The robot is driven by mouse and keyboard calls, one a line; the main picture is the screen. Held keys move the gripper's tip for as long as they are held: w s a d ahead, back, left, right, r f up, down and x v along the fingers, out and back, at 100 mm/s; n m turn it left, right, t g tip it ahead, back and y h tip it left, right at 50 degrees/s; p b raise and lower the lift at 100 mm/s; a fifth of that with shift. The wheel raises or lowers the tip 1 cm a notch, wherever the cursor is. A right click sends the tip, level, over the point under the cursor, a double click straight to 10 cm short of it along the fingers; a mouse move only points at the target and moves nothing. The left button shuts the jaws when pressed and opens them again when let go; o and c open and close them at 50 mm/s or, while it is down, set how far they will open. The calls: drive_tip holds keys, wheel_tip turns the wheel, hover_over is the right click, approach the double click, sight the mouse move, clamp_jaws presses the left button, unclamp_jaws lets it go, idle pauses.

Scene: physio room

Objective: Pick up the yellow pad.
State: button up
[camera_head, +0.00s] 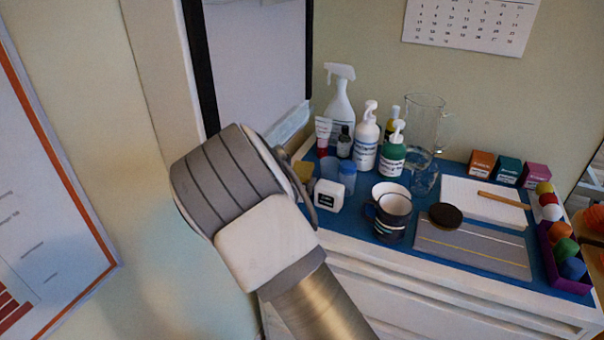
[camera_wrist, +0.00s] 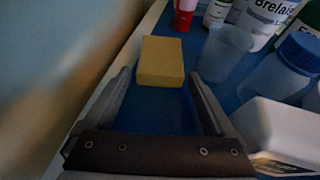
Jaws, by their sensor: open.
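The yellow pad (camera_wrist: 161,61) is a small yellow block lying on the blue mat (camera_wrist: 158,106) near the left edge of the white cabinet top. In the head view only part of the yellow pad (camera_head: 303,170) shows, beside my arm. My gripper (camera_wrist: 158,86) is open, with one finger on each side in the wrist view, and the pad lies just beyond and between the fingertips. Nothing is between the fingers. In the head view the fingers are mostly hidden behind my wrist.
Close to the right of the pad stand a translucent blue cup (camera_wrist: 224,53) and a white box (camera_head: 329,195). A red-capped tube (camera_head: 323,135) and several bottles stand behind. Mugs (camera_head: 391,214) are further right. The wall is close on the left.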

drive_tip(key=c, duration=1.2)
drive_tip(key=shift+c, duration=0.2)
drive_tip(key=shift+r, duration=0.1)
